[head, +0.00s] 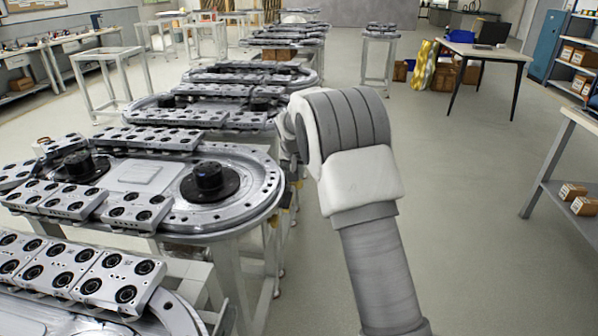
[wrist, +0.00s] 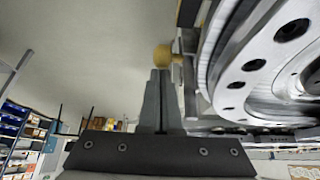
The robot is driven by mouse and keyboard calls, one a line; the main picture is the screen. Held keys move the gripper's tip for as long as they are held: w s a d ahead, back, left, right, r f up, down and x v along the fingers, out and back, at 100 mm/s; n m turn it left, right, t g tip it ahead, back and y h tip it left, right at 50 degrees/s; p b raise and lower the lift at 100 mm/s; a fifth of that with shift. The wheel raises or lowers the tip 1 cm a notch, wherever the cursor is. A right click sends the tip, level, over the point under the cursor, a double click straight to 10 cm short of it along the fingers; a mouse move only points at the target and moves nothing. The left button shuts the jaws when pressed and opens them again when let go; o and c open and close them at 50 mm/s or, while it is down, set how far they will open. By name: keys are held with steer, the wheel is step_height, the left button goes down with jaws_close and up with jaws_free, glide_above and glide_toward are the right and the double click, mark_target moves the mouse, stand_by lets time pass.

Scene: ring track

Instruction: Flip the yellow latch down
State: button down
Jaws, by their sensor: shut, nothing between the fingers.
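The yellow latch (wrist: 162,55) shows in the wrist view as a round yellow knob on a short stem, beside the edge of the metal ring track (wrist: 222,75). My gripper (wrist: 160,73) has its fingers together, with the tips right at the knob. I cannot tell whether they touch it. Nothing is between the fingers. Small yellow spots show under that track's rim, too small to identify.
More ring tracks with grey carriages (head: 140,208) stand in a row to the left. A table (head: 478,50) and a shelf bench (head: 565,185) stand on the right. The floor between (head: 460,200) is clear.

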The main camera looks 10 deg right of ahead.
step_height(320, 180, down, 7)
steer(key=b, duration=0.3)
steer(key=shift+r, duration=0.15)
steer(key=shift+s, duration=0.1)
steer(key=r+p, duration=0.2)
steer(key=r, duration=0.1)
steer(key=w+r+p, duration=0.1)
steer(key=shift+d+r, duration=0.25)
steer(key=shift+r, duration=0.15)
steer(key=p+v, duration=0.1)
steer(key=v, duration=0.8)
steer(key=shift+a, duration=0.2)
steer(key=shift+s, duration=0.2)
